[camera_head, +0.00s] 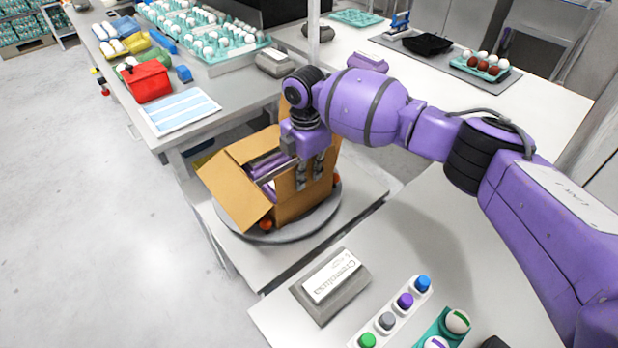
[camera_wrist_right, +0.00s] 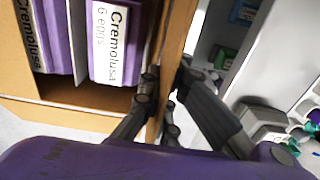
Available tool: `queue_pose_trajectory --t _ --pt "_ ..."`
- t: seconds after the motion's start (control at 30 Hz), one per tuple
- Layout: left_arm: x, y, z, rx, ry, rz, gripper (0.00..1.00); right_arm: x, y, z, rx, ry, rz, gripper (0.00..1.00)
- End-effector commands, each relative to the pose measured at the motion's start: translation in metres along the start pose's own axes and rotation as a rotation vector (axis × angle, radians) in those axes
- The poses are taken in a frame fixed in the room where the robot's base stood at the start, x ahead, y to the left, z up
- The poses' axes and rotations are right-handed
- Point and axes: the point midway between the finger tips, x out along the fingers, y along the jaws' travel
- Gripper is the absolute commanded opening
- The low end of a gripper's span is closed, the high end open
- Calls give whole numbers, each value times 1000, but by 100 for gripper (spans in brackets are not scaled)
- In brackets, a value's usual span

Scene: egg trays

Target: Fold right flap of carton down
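The brown carton (camera_head: 290,205) stands open on a round grey turntable (camera_head: 283,236), with purple egg packs (camera_head: 262,165) inside. A large flap (camera_head: 235,195) hangs outward on its left side. My right gripper (camera_head: 310,172) points down over the carton's right side and hides part of it. In the right wrist view, the upright right flap (camera_wrist_right: 176,50) runs between the fingers of the right gripper (camera_wrist_right: 168,82), which stand a little apart on either side. Any contact is hard to judge. A purple pack labelled Cremolusa (camera_wrist_right: 112,45) stands to the left. My left gripper is not in view.
A grey block with a Cremolusa label (camera_head: 330,285) and a strip of coloured buttons (camera_head: 395,312) lie on the near table. Egg trays (camera_head: 225,55), a red box (camera_head: 148,80) and blue-white sheets (camera_head: 180,110) occupy the back-left table. The table right of the turntable has bare room.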

Motion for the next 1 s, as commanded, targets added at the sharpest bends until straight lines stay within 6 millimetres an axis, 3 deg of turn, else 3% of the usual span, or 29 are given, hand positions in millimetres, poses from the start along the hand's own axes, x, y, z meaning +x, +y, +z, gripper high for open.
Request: queue_pose_trajectory --t 0.03,0.23,0.5,1.0 --pt "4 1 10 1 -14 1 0 7 4 -2 0 6 -34 0" --pt "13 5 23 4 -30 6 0 6 8 -2 -1 4 -144 0" --pt "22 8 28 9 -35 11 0 3 11 -1 -1 1 -216 0" --pt "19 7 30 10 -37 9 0 2 11 0 -1 0 -224 0"
